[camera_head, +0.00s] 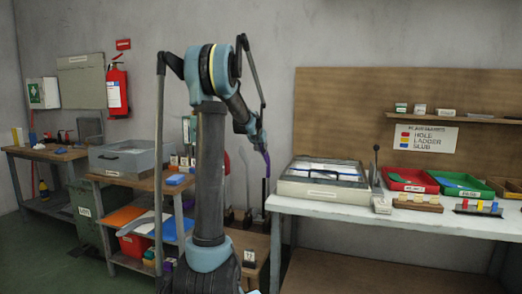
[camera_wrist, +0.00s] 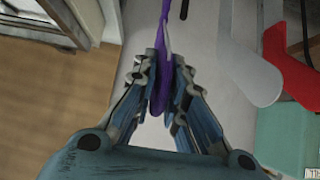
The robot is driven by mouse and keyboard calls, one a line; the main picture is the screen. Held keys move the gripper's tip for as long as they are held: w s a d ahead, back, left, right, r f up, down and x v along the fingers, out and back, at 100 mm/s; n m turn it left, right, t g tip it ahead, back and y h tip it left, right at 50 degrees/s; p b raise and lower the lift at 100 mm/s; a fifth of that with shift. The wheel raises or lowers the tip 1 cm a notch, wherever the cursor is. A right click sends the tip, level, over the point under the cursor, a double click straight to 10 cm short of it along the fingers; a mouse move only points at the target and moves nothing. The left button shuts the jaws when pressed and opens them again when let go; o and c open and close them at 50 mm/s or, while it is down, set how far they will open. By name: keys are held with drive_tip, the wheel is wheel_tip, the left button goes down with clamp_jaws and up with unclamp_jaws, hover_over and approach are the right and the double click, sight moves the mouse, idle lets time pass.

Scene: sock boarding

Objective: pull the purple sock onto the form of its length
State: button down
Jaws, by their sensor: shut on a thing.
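The purple sock (camera_wrist: 164,85) is pinched between the two fingers of my gripper (camera_wrist: 165,110) in the wrist view. It runs up the picture as a narrow strip, with a rounded part between the fingers. In the head view the purple sock (camera_head: 267,163) hangs below my gripper (camera_head: 259,142), left of the white table. A slim grey upright piece (camera_head: 246,175) stands left of it, over a low wooden stand (camera_head: 262,241). I cannot tell which form fits the sock's length. A numbered card (camera_head: 249,256) is too small to read surely.
The white table (camera_head: 335,211) holds a glass-topped box (camera_head: 322,191), a red tray (camera_head: 409,186) and a green tray (camera_head: 460,190).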

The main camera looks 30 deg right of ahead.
drive_tip(key=shift+f, duration=0.5)
drive_tip(key=c, duration=1.5)
unclamp_jaws()
drive_tip(key=shift+c, duration=0.2)
drive_tip(key=v, duration=1.1)
drive_tip(key=shift+s+a+r, duration=0.2)
drive_tip(key=shift+a, duration=0.15)
